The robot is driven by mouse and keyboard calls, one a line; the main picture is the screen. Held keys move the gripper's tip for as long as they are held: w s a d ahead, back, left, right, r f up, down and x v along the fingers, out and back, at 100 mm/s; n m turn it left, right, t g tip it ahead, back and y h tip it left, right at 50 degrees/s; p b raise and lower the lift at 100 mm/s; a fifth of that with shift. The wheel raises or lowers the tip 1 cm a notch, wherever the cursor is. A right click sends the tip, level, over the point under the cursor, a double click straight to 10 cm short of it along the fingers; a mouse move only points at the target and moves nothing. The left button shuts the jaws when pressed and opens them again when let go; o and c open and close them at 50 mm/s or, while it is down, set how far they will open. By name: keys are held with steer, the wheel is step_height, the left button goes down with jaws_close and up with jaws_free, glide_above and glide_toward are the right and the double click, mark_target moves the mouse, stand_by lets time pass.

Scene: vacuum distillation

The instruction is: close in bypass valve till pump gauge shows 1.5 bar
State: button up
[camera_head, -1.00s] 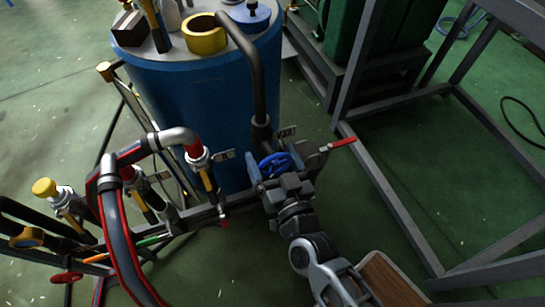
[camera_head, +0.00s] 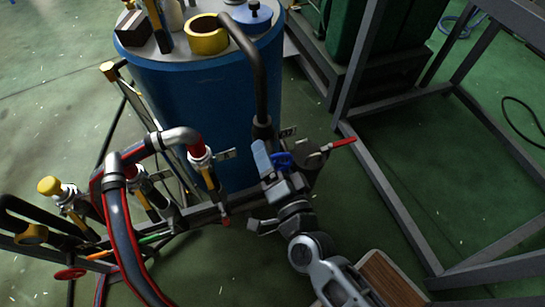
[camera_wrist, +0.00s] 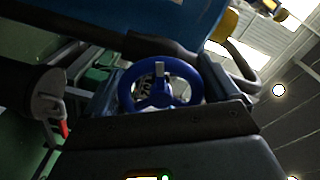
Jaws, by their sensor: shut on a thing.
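The bypass valve's blue handwheel (camera_head: 282,160) sits low in front of the blue tank, partly covered by my gripper (camera_head: 284,167) in the head view. In the wrist view the handwheel (camera_wrist: 163,92) shows as a blue spoked ring. It lies between the two dark fingers of my gripper (camera_wrist: 160,85). My gripper is shut on this wheel. The pump gauge's dial and needle cannot be made out in either view, so its reading cannot be told.
The blue tank (camera_head: 205,110) stands behind the valve. A red lever (camera_head: 343,142) sticks out just right of my gripper. Pipes with red stripes (camera_head: 122,230) and a yellow-handled valve (camera_head: 208,178) are at left. A grey frame (camera_head: 390,205) stands at right.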

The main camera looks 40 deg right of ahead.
steer(key=shift+m, duration=0.9)
steer(key=o, duration=0.8)
steer(key=shift+b+v, duration=0.35)
steer(key=shift+v, duration=3.6)
